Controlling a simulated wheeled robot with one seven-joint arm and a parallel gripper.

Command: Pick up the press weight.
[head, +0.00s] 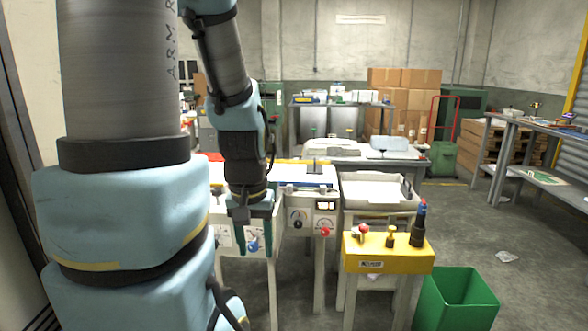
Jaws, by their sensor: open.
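I cannot tell for sure which thing is the press weight. A small brass-coloured knobbed piece (390,237) stands upright on the yellow stand (388,258) right of centre and may be it. Beside it on the stand are a red-topped piece (361,232) to its left and a dark upright piece with a blue and red top (419,222) to its right. My gripper (252,232) hangs pointing down, left of the yellow stand and apart from it, in front of the white machine table. It is open, and I see nothing held in it.
A white machine table (307,195) with dials and a red knob is behind my gripper. A pale tray (377,192) stands behind the yellow stand. A green bin (456,300) is on the floor at right. Open floor lies beyond it. My arm hides the left side.

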